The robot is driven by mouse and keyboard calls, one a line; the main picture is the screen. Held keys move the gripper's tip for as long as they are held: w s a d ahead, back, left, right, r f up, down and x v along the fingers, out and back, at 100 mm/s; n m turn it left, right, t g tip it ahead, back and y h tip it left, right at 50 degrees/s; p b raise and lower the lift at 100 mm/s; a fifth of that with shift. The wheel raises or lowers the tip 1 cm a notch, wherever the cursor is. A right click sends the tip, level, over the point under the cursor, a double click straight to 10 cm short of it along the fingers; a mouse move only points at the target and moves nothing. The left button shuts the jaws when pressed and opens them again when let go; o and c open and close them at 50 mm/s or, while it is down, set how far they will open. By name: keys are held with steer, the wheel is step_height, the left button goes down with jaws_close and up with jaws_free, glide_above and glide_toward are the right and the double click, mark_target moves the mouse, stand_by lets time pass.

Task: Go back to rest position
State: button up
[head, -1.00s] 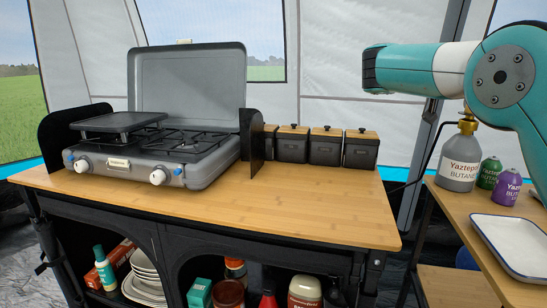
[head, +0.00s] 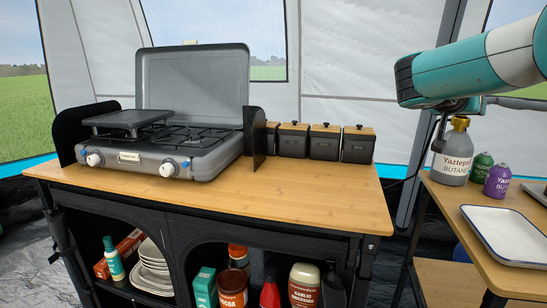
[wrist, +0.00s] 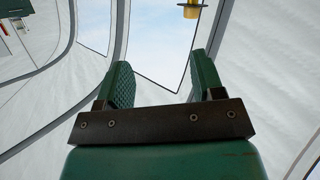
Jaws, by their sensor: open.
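My gripper (wrist: 160,61) shows in the wrist view with its two green ridged fingers spread apart. Nothing is between them, and tent wall and a window show beyond. In the head view my teal and white arm comes in from the upper right, above the side table (head: 446,205). The gripper's fingers cannot be made out there. The arm is clear of the counter (head: 300,200).
A two-burner stove (head: 175,155) and several dark canisters (head: 325,143) stand on the counter. A grey butane bottle (head: 453,160), green and purple cans (head: 497,180) and a white tray (head: 510,235) are on the side table, below my arm. The counter's front is bare.

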steer(key=s+a+f+n+g+y, duration=0.1)
steer(key=s+a+f+n+y, duration=0.3)
steer(key=f, duration=0.3)
steer(key=s+a+f+n+g+y, duration=0.1)
steer(key=s+f+n+y, duration=0.15)
steer(key=s+f, duration=0.5)
steer(key=s+a+f+n+g+y, duration=0.1)
steer(key=s+a+f+g+y, duration=0.15)
steer(key=s+a+f, duration=0.4)
steer(key=s+a+f+n+g+y, duration=0.1)
steer(key=s+a+f+n+y, duration=0.15)
steer(key=s, duration=0.75)
steer(key=s+a+f+n+g+y+b, duration=0.1)
steer(key=s+a+f+n+y+b, duration=0.15)
steer(key=s+a+b, duration=0.35)
steer(key=s+a+f+n+g+y+b, duration=0.1)
steer(key=s+a+n+g+y+b, duration=0.2)
steer(key=a, duration=0.5)
step_height(320, 180, up, 29)
steer(key=s+t+p, duration=0.1)
steer(key=p, duration=2.6)
steer(key=shift+s+a, duration=0.25)
steer(key=shift+s, duration=0.05)
